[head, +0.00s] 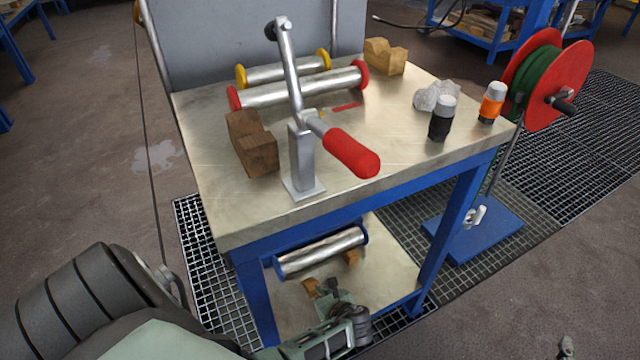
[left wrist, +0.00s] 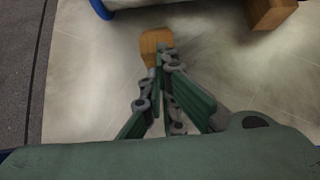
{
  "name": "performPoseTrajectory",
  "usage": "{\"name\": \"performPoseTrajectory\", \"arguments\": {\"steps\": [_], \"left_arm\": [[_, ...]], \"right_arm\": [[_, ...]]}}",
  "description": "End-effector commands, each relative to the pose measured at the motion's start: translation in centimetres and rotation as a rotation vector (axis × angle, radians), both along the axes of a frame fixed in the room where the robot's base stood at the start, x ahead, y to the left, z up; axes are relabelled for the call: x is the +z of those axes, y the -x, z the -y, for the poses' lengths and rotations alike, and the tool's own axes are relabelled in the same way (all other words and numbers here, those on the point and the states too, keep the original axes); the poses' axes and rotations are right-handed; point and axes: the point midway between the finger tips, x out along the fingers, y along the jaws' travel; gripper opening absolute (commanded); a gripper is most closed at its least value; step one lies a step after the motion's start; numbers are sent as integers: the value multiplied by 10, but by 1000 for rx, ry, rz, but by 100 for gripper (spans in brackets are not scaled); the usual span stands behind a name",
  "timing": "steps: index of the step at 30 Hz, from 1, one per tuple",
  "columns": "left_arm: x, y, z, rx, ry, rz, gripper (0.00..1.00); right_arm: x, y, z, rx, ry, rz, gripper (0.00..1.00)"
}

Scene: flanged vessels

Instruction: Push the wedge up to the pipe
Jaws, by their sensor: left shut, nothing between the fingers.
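The wedge (head: 311,287) is a small wooden block on the lower shelf of the bench. In the left wrist view the wedge (left wrist: 156,41) lies straight ahead of my fingertips. The pipe (head: 322,250) is a silver cylinder with blue flanges, lying on the same shelf beyond the wedge. In the left wrist view only its blue flange (left wrist: 101,9) and a strip of its body show, with a gap between it and the wedge. My left gripper (head: 328,290) is shut and empty, its tips (left wrist: 162,66) at the wedge's near side; contact is hard to tell.
A second wooden wedge (head: 350,257) sits by the pipe's right end, also in the left wrist view (left wrist: 268,12). The bench top (head: 400,165) overhangs the shelf (head: 385,285), and a blue leg (head: 445,235) stands to the right. A small grey-green part, possibly my right gripper (head: 567,347), shows bottom right.

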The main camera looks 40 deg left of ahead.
Motion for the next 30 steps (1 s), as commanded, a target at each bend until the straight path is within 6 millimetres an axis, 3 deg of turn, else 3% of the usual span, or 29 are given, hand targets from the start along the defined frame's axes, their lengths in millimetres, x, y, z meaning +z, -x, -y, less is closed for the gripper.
{"name": "performPoseTrajectory", "arguments": {"steps": [30], "left_arm": [[0, -10, -24, 0, 0, 0, 0]], "right_arm": [[-11, 5, 3, -3, 13, -54, 0]]}}
